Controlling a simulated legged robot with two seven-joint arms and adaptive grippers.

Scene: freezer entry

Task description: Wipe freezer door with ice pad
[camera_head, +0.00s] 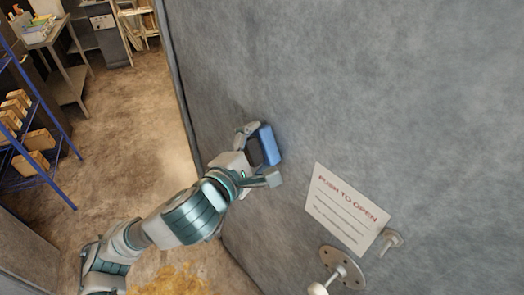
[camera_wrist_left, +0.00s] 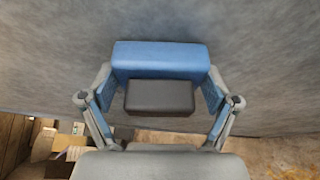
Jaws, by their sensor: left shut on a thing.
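The ice pad is a blue block with a dark grey back; its blue part (camera_head: 268,145) shows in the head view close against the grey freezer door (camera_head: 400,100). In the left wrist view the blue pad (camera_wrist_left: 160,58) lies across the gripper with its dark block (camera_wrist_left: 160,96) toward me. My left gripper (camera_head: 258,153) is shut on the pad, one finger on each side. The pad's far face is hidden, so I cannot tell for sure whether it touches the door (camera_wrist_left: 50,60). My right gripper is not in view.
A white "PUSH TO OPEN" sign (camera_head: 346,208) is on the door, right of the gripper. A round metal plate with a knob (camera_head: 343,268) sits below it, and a small hook (camera_head: 391,239) beside it.

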